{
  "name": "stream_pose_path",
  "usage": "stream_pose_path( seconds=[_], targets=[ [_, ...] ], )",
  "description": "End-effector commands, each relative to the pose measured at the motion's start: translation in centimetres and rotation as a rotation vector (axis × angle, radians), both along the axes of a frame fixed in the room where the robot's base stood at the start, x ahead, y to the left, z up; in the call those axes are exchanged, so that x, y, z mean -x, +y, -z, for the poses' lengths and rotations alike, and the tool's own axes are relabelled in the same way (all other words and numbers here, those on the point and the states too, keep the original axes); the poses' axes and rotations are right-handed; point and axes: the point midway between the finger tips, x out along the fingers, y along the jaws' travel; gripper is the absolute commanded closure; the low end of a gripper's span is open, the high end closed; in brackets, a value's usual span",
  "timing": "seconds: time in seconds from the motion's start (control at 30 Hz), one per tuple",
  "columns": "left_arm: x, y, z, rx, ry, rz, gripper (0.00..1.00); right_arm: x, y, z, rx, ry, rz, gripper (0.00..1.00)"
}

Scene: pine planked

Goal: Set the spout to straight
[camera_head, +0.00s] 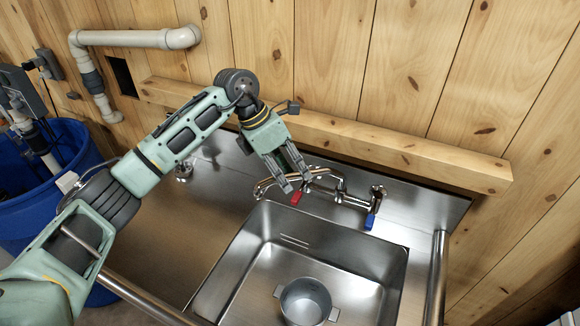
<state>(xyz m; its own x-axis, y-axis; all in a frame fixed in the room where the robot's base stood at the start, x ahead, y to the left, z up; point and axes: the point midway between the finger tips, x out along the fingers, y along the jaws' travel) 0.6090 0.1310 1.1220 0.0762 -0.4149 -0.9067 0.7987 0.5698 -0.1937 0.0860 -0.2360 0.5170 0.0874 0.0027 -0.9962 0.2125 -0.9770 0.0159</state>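The chrome spout (328,172) belongs to a wall-side faucet behind the sink. It is swung to the left, and its curved tip (260,190) hangs near the sink's back left corner. The faucet has a red handle (296,198) on the left and a blue handle (370,221) on the right. My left gripper (297,185) points down at the spout with its two fingers apart. The fingers cover the spout's middle; I cannot tell whether they touch it. My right gripper is not in view.
A steel sink basin (350,250) holds a small metal pot (306,302) near its front. A wooden ledge (400,150) runs along the plank wall behind the faucet. A blue barrel (70,150) and pale pipes (130,38) are at the left.

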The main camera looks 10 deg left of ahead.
Motion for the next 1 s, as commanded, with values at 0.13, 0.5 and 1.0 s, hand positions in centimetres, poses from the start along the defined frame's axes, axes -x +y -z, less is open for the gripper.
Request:
stream_pose_path(
  seconds=[0.13,0.5,1.0],
  targets=[
    [-0.01,-0.19,0.48,-0.001,0.001,0.000,0.66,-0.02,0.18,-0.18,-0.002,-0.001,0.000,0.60],
    [-0.02,-0.19,0.47,0.000,0.000,0.000,0.82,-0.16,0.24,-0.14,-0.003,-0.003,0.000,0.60],
    [-0.03,-0.17,0.43,0.001,-0.001,0.000,1.00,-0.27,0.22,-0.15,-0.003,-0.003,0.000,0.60]
  ],
)
